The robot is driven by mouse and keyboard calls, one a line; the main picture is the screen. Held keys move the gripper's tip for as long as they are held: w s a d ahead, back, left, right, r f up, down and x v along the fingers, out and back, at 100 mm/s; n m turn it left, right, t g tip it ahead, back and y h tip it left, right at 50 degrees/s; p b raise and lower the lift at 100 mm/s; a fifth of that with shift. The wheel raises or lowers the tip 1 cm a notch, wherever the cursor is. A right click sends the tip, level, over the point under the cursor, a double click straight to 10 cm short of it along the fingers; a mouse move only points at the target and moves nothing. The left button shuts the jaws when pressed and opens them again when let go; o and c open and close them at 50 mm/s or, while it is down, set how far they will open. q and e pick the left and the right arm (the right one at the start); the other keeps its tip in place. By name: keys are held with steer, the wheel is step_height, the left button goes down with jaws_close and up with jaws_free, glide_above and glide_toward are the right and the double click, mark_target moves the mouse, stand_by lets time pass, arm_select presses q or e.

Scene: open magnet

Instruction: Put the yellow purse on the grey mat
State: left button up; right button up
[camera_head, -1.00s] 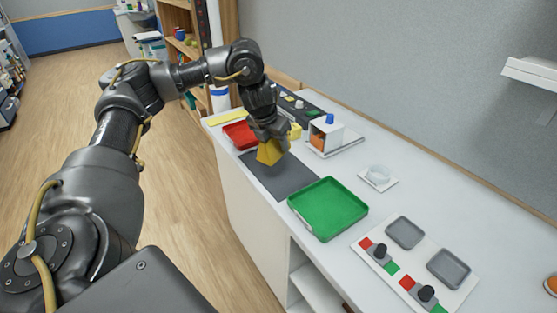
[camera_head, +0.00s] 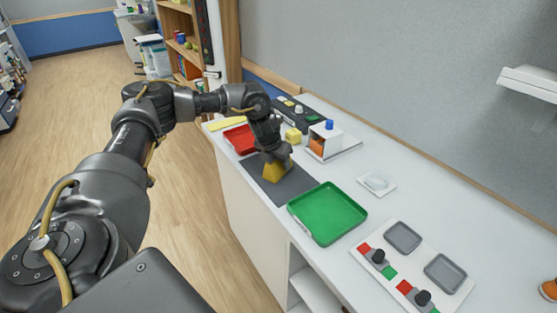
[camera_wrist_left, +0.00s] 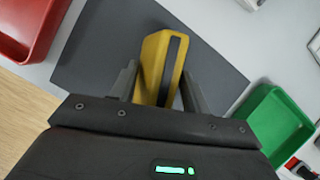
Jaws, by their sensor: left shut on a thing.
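The yellow purse (camera_head: 276,172) is between the fingers of my left gripper (camera_head: 277,158), which is shut on it. In the left wrist view the purse (camera_wrist_left: 155,62) stands between the two fingers of the gripper (camera_wrist_left: 158,88), with a dark strip along its edge. The purse is over the grey mat (camera_head: 292,188); whether it touches the mat I cannot tell. The mat (camera_wrist_left: 95,55) also lies behind the purse in the left wrist view. My right gripper is not in view.
A red tray (camera_head: 240,139) lies beyond the mat, and a green tray (camera_head: 328,212) lies in front of it. A switch panel (camera_head: 410,262) lies at the right.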

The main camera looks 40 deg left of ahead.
arm_select(q)
steer(key=o, duration=1.1)
steer(key=shift+f, duration=0.1)
steer(key=shift+c, duration=0.2)
steer(key=v, duration=1.1)
steer(key=shift+b, duration=0.35)
steer(key=shift+s+d+r, duration=0.1)
steer(key=shift+s+r, duration=0.15)
steer(key=shift+r, duration=0.35)
